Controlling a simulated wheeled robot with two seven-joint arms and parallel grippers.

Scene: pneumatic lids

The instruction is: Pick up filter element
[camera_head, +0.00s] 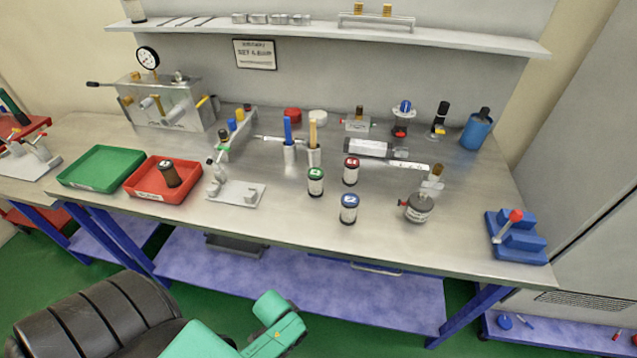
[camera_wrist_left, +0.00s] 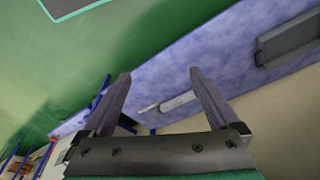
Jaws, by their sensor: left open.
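A dark brown cylinder with a pale top mark (camera_head: 170,173), which looks like the filter element, stands slightly tilted in the red tray (camera_head: 146,191) on the left part of the bench. Neither gripper is near it in the head view. My left gripper (camera_wrist_left: 160,82) shows in the left wrist view with its two fingers well apart and nothing between them. It faces the blue-violet lower shelf (camera_wrist_left: 222,50) and the green floor. My right gripper is not in view.
A green tray (camera_head: 101,168) stands left of the red tray. A grey fixture (camera_head: 236,192) stands close to its right. Several labelled jars, including a blue-topped one (camera_head: 349,208), are mid-bench. A blue stepped block (camera_head: 516,238) is at the right end. The front bench strip is mostly clear.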

